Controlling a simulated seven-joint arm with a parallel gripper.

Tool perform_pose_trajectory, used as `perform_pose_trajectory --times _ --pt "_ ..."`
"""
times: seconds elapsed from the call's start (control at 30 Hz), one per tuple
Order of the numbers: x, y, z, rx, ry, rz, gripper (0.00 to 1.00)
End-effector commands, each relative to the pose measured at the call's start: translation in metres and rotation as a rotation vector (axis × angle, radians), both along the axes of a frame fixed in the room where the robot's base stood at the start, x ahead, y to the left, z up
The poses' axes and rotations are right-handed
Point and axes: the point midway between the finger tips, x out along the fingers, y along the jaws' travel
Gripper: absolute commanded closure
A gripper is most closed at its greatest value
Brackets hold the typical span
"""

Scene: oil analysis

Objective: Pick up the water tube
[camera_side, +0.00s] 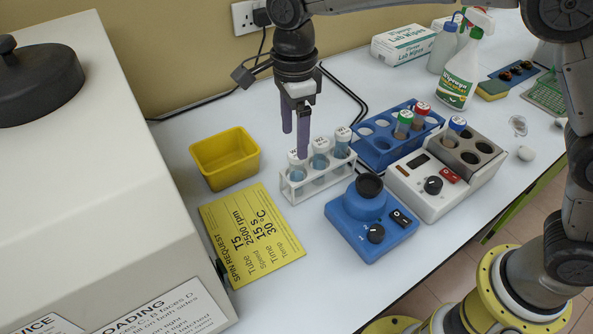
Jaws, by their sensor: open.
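A white rack (317,183) holds three white-capped tubes with bluish contents: a left tube (297,170), a middle tube (320,158) and a right tube (342,148). Their cap labels are too small to read surely, so I cannot tell which tube, if any, is the water tube. My gripper (295,145) points down with its purple fingers apart at the left tube's cap. One finger overlaps the cap in this view; I cannot tell whether they touch. Other capped tubes are green (403,124), red (420,115) and blue (455,130).
A blue rack (378,157), a grey heater block (425,200) and a blue mixer (370,220) stand right of the white rack. A yellow bin (224,158) and yellow card (250,235) lie left. A large white machine (90,200) fills the far left.

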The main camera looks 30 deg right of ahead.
Motion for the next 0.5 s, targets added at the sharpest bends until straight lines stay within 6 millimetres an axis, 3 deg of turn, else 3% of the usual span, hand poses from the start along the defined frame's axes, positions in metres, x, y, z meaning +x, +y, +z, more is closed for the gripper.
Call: perform_pose_trajectory --times 0.3,0.5 --pt "-0.006 -0.001 -0.04 -0.002 0.004 0.0 0.23" --pt "-0.005 -0.001 -0.052 0.0 0.0 0.0 0.23"
